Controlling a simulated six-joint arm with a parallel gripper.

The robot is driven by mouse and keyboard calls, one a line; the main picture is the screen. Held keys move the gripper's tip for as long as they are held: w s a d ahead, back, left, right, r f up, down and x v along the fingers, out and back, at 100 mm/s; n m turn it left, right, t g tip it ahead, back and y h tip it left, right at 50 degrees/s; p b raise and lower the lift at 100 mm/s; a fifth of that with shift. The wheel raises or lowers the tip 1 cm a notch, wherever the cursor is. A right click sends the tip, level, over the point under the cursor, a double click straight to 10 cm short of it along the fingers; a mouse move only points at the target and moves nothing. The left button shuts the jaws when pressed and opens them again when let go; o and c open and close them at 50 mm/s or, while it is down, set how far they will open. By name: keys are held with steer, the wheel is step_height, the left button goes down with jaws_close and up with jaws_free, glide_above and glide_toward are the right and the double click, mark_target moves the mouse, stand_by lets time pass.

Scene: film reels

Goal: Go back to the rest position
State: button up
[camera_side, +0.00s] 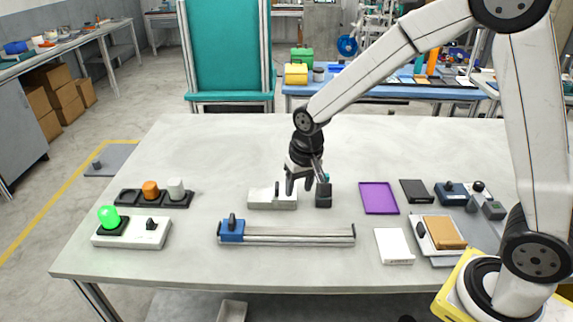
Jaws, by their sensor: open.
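My gripper (299,187) is in the middle of the side view, pointing down over the white table (200,268). Its fingers are apart, with nothing seen between them. It hangs close to a light grey block with a dark upright peg (262,199), just right of the peg. A small dark block (323,195) stands directly right of the fingers. Whether the fingers touch either block I cannot tell.
A slide rail with a blue carriage (232,231) lies in front. A lit green lamp (109,217) and a dark tray with orange and white knobs (127,197) are left. A purple plate (379,198), white box (393,246) and tan block (444,232) are right. The table's back is clear.

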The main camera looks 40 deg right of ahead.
steer(key=s+d+n+t, duration=0.1)
steer(key=s+d+n, duration=0.2)
steer(key=s, duration=1)
steer(key=shift+s+d+f, duration=0.15)
steer(key=shift+s+d, duration=0.1)
steer(key=shift+d, duration=0.3)
